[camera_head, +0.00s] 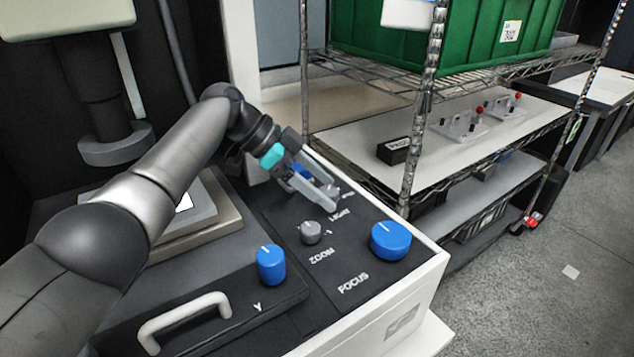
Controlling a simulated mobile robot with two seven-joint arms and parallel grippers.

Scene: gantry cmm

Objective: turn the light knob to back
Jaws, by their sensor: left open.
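The control panel (285,215) is dark and sits on a white-edged machine base. The "LIGHT" label (340,213) is printed near its far right edge. The light knob itself is largely hidden behind my gripper's fingers, so its pointer direction cannot be read. My left gripper (331,194) comes in from the left with its two grey fingers apart, low over the panel just beyond the label. Whether the fingers touch the knob or stand around it cannot be told. My right gripper is out of view.
A small grey zoom knob (310,232), a large blue focus knob (390,240) and a blue Y knob (270,265) stand nearer on the panel. A white handle (184,318) is at the front. A wire shelf rack with a green crate (465,35) stands behind, to the right.

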